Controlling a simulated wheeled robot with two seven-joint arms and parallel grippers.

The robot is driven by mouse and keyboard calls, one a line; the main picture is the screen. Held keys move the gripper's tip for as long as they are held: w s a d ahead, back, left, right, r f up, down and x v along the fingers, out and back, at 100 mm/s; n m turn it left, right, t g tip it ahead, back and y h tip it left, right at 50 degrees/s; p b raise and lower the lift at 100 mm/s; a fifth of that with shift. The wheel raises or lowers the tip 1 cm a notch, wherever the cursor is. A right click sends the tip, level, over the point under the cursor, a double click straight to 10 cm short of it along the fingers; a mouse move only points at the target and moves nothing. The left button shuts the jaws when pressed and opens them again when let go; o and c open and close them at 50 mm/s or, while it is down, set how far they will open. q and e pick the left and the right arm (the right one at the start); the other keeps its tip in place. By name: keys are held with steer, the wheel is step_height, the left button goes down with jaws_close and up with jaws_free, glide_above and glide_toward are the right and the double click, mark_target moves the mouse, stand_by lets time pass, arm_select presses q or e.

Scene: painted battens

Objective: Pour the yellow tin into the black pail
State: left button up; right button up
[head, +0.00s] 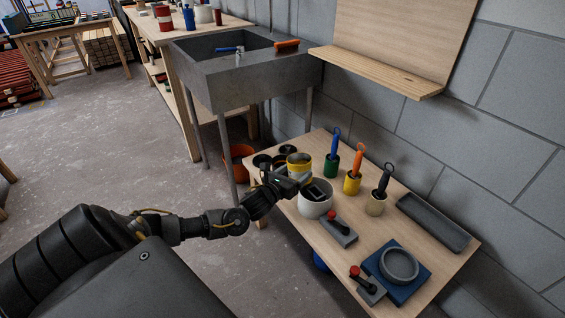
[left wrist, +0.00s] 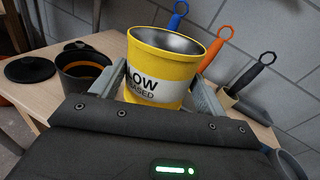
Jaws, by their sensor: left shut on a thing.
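The yellow tin (head: 299,163) has a white label band and is held between the fingers of my left gripper (head: 291,181). In the left wrist view the tin (left wrist: 160,70) is close to upright, with its open grey mouth up. The black pail (left wrist: 88,72) stands on the bench to the left of the held tin, apart from it, open at the top with an orange-brown ring inside. In the head view the pail is partly hidden among dark round shapes by the tin. What is inside the tin is not clear. My right gripper is out of view.
A black lid (left wrist: 30,69) lies left of the pail. A white pot (head: 316,204) stands by my gripper. Brushes in green, yellow and cream pots (head: 352,185) line the wall side. Red-knobbed grey blocks (head: 338,233) and a blue tray (head: 381,280) are nearer. A stone sink (head: 225,75) stands behind.

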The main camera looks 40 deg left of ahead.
mark_target(291, 165)
arm_select(q)
steer(key=shift+w+a+n+g, duration=0.2)
steer(key=shift+a+n+g, duration=0.1)
steer(key=shift+a+n, duration=0.3)
steer(key=shift+a, duration=0.1)
steer(key=shift+w+a+r+n+p, duration=0.15)
steer(key=shift+r+n+p, duration=0.05)
steer(key=shift+n+p, duration=0.25)
steer(key=shift+w+a+r+n+g+h+p, duration=0.2)
steer(key=shift+a+r+n+g+h+p, duration=0.1)
steer(key=shift+a+r+n+g+p, duration=0.3)
steer(key=shift+f+b, duration=0.4)
steer(key=shift+f, duration=0.5)
steer(key=shift+w+a+f+n, duration=0.1)
steer(key=shift+w+a+n, duration=0.05)
steer(key=shift+a+n, duration=0.1)
steer(key=shift+f+h, duration=0.1)
steer(key=shift+h, duration=0.2)
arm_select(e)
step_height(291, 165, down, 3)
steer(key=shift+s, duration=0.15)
arm_select(q)
steer(key=shift+f, duration=0.1)
